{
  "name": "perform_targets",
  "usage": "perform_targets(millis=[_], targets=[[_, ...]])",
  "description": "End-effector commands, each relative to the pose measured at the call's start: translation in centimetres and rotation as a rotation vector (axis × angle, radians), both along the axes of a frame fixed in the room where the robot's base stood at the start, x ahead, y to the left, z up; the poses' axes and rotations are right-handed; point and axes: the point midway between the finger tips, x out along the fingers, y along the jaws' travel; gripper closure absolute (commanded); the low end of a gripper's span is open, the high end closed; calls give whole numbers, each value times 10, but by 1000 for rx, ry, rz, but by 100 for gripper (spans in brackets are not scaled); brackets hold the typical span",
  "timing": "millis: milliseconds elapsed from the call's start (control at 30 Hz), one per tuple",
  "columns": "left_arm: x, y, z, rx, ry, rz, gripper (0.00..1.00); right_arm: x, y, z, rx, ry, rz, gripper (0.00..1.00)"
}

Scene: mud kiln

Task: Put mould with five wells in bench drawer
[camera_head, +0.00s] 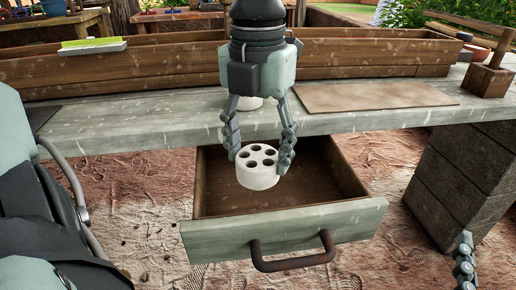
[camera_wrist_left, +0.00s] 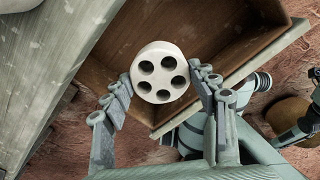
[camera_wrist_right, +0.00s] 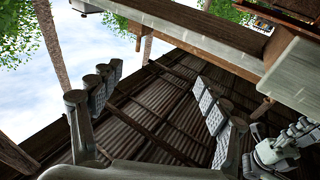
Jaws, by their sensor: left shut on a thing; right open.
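The white round mould with five wells (camera_head: 258,178) is upright between the fingers of my left gripper (camera_head: 259,150), which is shut on it. It hangs over the open bench drawer (camera_head: 225,241), in front of the bench edge. In the left wrist view the mould (camera_wrist_left: 160,65) sits between the two fingertips, wells facing the camera, with the drawer (camera_wrist_left: 255,25) behind it. I cannot tell whether its base touches the drawer floor. My right gripper (camera_wrist_right: 160,95) is open and empty. In the head view only part of one right finger shows at the lower right.
The drawer's dark handle (camera_head: 292,260) faces me. The bench top (camera_head: 150,122) carries a long wooden trough (camera_head: 380,55), a flat brown board (camera_head: 375,96) and a wooden block with handle (camera_head: 487,78). A white item behind my left gripper is mostly hidden. A block pillar (camera_head: 460,185) stands right of the drawer.

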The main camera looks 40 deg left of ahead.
Motion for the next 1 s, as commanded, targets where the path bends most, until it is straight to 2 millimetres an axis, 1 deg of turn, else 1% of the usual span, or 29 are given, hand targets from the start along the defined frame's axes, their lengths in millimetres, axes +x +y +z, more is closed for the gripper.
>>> perform_targets(millis=[133,1000], targets=[[0,0,0,0,-1,0,84,0,0,1,2,-7,0,24],[0,0,-5,-1,-1,0,84,-7,3,26,60,-135,9,24]])
